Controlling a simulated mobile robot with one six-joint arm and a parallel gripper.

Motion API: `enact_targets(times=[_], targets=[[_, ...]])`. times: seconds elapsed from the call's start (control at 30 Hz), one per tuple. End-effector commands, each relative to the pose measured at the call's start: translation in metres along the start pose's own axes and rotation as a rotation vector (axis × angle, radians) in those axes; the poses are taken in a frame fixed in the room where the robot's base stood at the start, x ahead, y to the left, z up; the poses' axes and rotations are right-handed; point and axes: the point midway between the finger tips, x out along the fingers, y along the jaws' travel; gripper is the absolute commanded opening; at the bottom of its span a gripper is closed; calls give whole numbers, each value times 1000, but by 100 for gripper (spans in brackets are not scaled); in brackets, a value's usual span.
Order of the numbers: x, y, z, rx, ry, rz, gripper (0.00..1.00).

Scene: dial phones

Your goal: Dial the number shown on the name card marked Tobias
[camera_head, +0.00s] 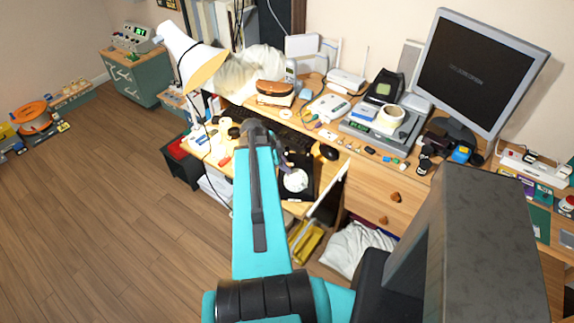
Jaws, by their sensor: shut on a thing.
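My teal arm reaches from the bottom middle up over the desk and hides part of it. My gripper (283,160) shows only as a small dark shape just right of the arm's far end, low over the desk's front part. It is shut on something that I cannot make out. A black flat thing with a white round disc (295,180) lies just below it; I cannot tell whether it is a phone. A cream device with a brown top (275,88) and a black upright device (384,88) stand farther back. I cannot make out any card marked Tobias or any number.
A keyboard (290,133) and a mouse (329,152) lie on the desk. A monitor (478,72) stands at the right and a white lamp (190,55) at the left. Small items crowd the desk. The wooden floor (110,210) at the left is mostly clear.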

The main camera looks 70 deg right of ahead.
Motion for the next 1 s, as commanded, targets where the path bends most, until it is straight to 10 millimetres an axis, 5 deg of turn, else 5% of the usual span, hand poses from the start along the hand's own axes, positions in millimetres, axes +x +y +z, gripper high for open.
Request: enact_targets(times=[1.0], targets=[[6, -3, 5, 0, 0, 0, 0]])
